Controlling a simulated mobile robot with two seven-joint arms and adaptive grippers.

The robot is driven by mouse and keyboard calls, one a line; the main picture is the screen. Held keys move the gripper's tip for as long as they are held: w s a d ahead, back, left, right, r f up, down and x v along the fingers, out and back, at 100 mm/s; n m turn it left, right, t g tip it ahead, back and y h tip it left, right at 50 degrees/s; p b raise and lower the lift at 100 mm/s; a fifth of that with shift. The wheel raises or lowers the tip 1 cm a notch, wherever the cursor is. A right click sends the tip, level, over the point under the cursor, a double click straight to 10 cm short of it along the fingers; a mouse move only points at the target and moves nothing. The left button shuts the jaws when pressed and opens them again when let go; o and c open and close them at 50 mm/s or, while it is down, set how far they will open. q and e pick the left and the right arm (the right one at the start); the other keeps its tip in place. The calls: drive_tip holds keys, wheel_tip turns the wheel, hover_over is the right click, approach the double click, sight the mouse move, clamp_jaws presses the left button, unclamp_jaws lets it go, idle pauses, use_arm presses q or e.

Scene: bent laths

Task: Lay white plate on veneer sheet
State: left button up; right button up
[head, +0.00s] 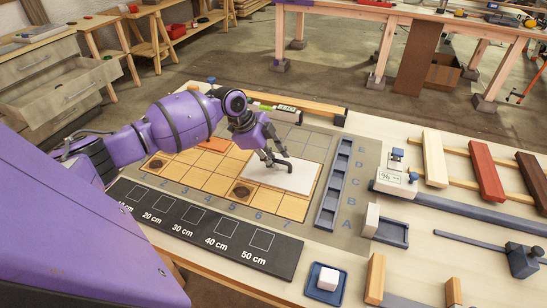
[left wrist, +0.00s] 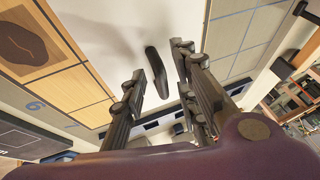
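The white plate (head: 297,180) lies flat at the right end of the wooden squares, which look like the veneer sheet (head: 213,180). I cannot tell whether it rests fully on them. The plate fills the middle of the left wrist view (left wrist: 120,25), beside a wooden square (left wrist: 75,85). My left gripper (head: 276,158) is low over the plate's left part. In the left wrist view its fingers (left wrist: 165,85) stand apart. A dark bar (left wrist: 155,72) shows between them, perhaps a handle on the plate, with a gap beside it. My right gripper is out of view.
A black strip with distance marks (head: 205,230) runs along the front. A blue-grey slotted rack (head: 332,190) stands just right of the plate. A white block on a blue tray (head: 327,279) and several wooden bars (head: 485,173) lie farther right. Bare grey squares are behind the plate.

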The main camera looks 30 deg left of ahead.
use_arm(q)
drive_tip(key=shift+r, duration=0.1)
drive_tip(key=shift+r, duration=0.3)
drive_tip(key=v, duration=1.1)
drive_tip(key=shift+s+r+p, duration=0.2)
drive_tip(key=shift+r+p, duration=0.05)
drive_tip(key=shift+p, duration=0.05)
drive_tip(key=shift+a+f, duration=0.1)
